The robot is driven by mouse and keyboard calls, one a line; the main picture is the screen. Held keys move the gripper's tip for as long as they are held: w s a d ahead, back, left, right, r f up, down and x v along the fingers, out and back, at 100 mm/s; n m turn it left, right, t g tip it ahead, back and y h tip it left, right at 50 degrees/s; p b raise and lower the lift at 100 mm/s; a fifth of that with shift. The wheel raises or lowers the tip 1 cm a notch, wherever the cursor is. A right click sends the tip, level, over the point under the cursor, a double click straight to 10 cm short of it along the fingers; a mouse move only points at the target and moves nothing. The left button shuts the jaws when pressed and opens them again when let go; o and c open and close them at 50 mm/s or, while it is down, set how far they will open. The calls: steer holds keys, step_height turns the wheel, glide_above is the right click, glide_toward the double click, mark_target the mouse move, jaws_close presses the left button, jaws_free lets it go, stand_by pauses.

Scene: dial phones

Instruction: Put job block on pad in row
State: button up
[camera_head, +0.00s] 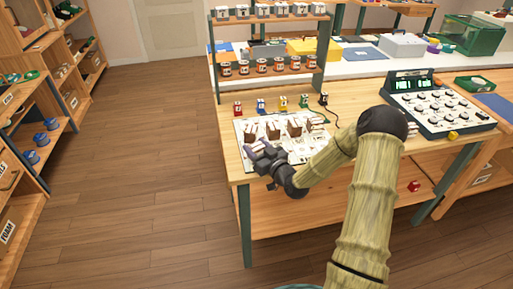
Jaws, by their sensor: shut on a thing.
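My gripper (259,151) is at the front left of the white board on the workbench, shut on a small pale block (257,147). The fingers hide much of that block, and I cannot tell whether it touches the board. The white board (241,124) carries a row of brown-and-white blocks: one at the left (251,131), one beside it (272,130), one right of the middle (294,127) and one at the right (316,124). My arm covers the board's front right part. The individual pads are too small to make out.
Small coloured pieces stand behind the board, among them red (238,108), blue (261,106) and yellow (283,103). A dark green console (435,107) with a display stands at the right. A rack (268,80) of cans rises behind. A red block (414,186) lies on the lower shelf.

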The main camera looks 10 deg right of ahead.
steer(key=shift+f, duration=0.1)
steer(key=o, duration=1.1)
steer(key=shift+r, duration=0.2)
steer(key=v, duration=1.2)
steer(key=shift+f+b, duration=0.1)
steer(key=shift+b, duration=0.25)
